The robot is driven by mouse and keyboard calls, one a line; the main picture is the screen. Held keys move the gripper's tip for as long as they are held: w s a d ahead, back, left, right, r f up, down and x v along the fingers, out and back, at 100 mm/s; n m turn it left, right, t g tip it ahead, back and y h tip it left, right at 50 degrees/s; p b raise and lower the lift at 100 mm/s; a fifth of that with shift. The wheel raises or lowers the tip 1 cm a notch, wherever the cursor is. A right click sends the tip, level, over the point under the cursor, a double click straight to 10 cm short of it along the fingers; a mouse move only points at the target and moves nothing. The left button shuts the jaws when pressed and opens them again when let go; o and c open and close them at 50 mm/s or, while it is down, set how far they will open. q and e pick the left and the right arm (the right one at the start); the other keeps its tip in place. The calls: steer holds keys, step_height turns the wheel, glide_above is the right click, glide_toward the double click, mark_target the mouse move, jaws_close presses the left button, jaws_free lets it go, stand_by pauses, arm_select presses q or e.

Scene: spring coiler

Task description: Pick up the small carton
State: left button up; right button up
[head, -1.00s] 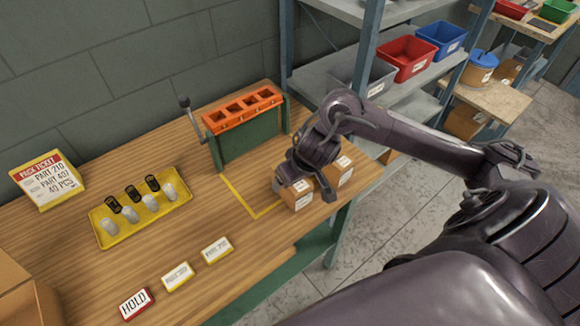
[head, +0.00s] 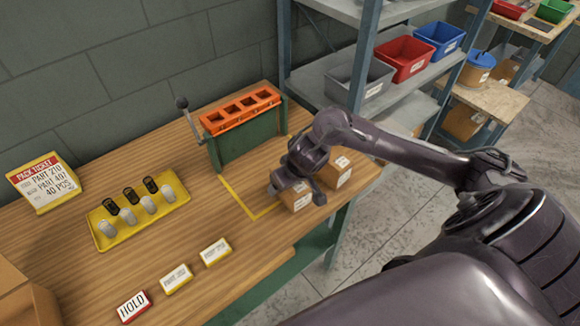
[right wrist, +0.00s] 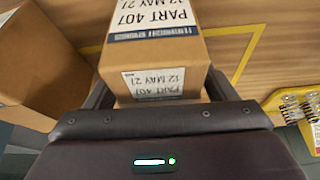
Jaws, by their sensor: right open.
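A small brown carton (head: 297,201) stands on the wooden bench near its right edge, by the yellow tape outline. In the right wrist view the carton (right wrist: 160,50) shows a white "PART 407" label on its top and side. My right gripper (head: 297,193) is over the carton from above, with one finger on each side of it. In the right wrist view the open gripper (right wrist: 158,92) straddles the carton; whether the fingers touch it is unclear. A second brown carton (head: 338,172) stands close behind to the right. My left gripper is not in view.
A green stand with an orange top (head: 240,110) is behind the cartons. A yellow tray (head: 103,240) of several cylinders, a pack ticket (head: 44,183) and small label blocks (head: 176,279) lie to the left. Bench between the label blocks and tape is clear.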

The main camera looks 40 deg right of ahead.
steer(key=shift+f, duration=0.1)
steer(key=shift+c, duration=0.5)
steer(key=c, duration=1.2)
steer(key=shift+c, duration=0.9)
